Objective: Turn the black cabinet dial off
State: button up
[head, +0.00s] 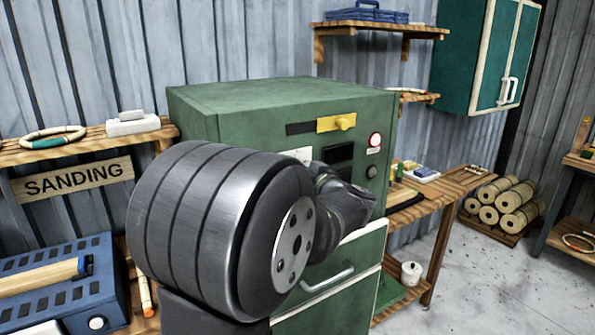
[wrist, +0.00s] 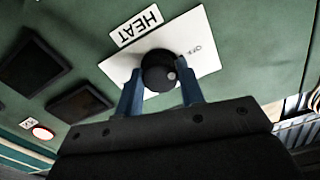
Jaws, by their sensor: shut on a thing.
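The black dial (wrist: 157,68) sits on a white plate (wrist: 202,50) on the green cabinet face, beside a HEAT label (wrist: 136,25). The word OFF is printed on the plate, to the upper right of the dial. A pale mark on the dial is at its right side, a little below the OFF print in the picture. My gripper (wrist: 160,80) has its two blue fingers on either side of the dial and is shut on it. In the head view the green cabinet (head: 270,93) stands in the middle; my arm hides the dial and fingertips there.
A drawer with a pale handle (head: 328,279) is below. A wooden bench (head: 438,193) stands to the right, and a SANDING shelf is at left.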

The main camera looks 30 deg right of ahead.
jog(key=o, duration=1)
jog(key=s, duration=1.7)
jog(key=shift+s, duration=0.25)
jog(key=shift+w, duration=0.1)
jog(key=w, duration=1.7)
jog(key=shift+w, duration=0.15)
